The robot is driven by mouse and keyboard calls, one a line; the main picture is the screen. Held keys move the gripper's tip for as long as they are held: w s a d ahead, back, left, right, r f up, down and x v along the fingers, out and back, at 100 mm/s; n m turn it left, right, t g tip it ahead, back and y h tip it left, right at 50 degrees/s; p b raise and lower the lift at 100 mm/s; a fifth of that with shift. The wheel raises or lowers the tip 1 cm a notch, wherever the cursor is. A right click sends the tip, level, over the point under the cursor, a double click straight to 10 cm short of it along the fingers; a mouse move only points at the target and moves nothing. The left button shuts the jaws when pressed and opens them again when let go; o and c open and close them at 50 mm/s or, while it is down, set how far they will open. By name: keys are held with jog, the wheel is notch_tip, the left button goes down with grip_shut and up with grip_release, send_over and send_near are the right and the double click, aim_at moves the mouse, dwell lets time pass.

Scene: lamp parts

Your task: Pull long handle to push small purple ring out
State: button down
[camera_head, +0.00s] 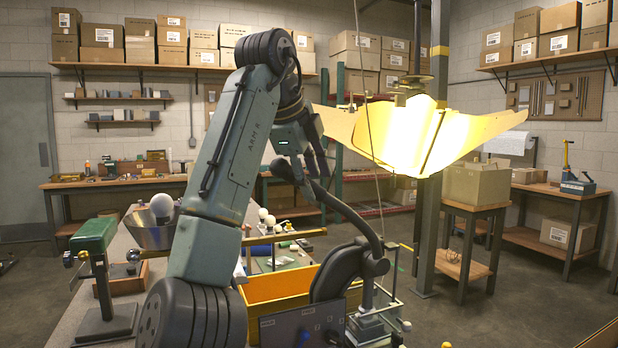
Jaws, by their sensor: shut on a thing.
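My gripper (318,167) hangs from the raised grey-green arm in the middle of the view. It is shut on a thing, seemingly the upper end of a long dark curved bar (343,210). The fingers partly hide the grip. The bar runs down and right to a dark round joint (375,266) above the bench. I cannot tell for sure whether this bar is the long handle. A green bench press (97,235) with ball-ended bars stands at the left. I cannot make out a small purple ring.
A yellow-orange bin (275,287) stands beside my arm, with a dark panel in front. A metal bowl with a white bulb (161,206) is on the bench. A bright yellow lampshade (420,135) hangs at the right near a post. Loose parts lie behind the bin.

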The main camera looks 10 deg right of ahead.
jog(key=shift+w+d+r+t+h, duration=0.1)
jog(key=shift+d+r+t+h, duration=0.1)
jog(key=shift+d+r, duration=0.3)
jog(key=shift+d+r+t+h, duration=0.1)
jog(key=shift+d+r+t, duration=0.15)
jog(key=shift+r, duration=0.35)
jog(key=c, duration=1.3)
grip_release()
jog(key=shift+d, duration=0.15)
jog(key=shift+o, duration=0.4)
jog(key=shift+w+d+f, duration=0.1)
jog(key=shift+d, duration=0.25)
jog(key=shift+c, duration=0.6)
jog(key=shift+a+f, duration=0.3)
jog(key=v, duration=0.7)
jog(key=shift+r, duration=0.3)
